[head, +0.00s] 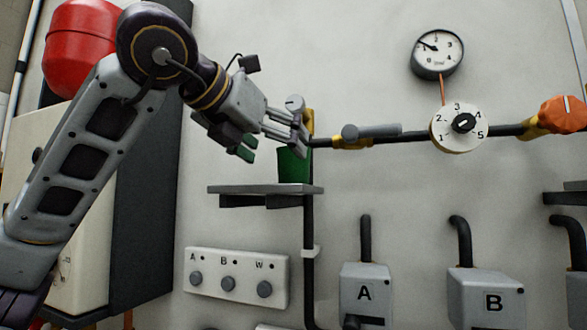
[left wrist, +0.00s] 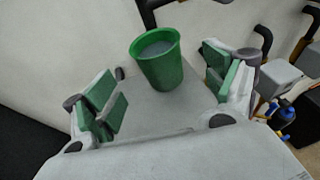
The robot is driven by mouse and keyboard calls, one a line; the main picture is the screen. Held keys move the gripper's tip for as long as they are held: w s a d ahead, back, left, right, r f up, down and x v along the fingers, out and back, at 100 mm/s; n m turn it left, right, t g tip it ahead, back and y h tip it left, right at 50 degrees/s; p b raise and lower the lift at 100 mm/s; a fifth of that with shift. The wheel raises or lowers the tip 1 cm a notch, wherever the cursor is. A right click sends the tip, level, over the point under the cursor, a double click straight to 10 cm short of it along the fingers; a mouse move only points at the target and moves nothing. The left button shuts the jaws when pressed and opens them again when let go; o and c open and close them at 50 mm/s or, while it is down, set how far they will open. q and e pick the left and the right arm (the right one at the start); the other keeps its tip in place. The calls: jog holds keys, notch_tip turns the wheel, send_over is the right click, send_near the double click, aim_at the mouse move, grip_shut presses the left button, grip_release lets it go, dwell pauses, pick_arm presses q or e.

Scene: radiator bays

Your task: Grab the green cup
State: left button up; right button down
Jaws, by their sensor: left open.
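The green cup (head: 292,165) stands upright on a small grey wall shelf (head: 240,189) in the head view, near the shelf's right end. In the left wrist view the cup (left wrist: 157,60) stands on the shelf (left wrist: 160,108), beyond and between my fingers, and looks greyish inside. My left gripper (head: 270,143) is just left of and above the cup in the head view, with a finger in front of its upper part. The left gripper (left wrist: 164,88) is open, with green pads apart and nothing between them. My right gripper is in neither view.
A dark pipe (head: 309,225) runs down the wall beside the shelf. A horizontal pipe with a grey lever (head: 372,131), a numbered dial (head: 459,127) and an orange knob (head: 562,115) is to the right. A button panel (head: 236,279) and boxes A (head: 365,292) and B (head: 486,297) are below.

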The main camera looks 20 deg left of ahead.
aim_at(284, 156)
pick_arm(q)
jog(key=shift+x, duration=1.25)
jog(key=shift+p+x, duration=0.95)
jog(key=shift+x, duration=1.7)
jog(key=shift+s+f, duration=0.1)
jog(key=c, duration=1.3)
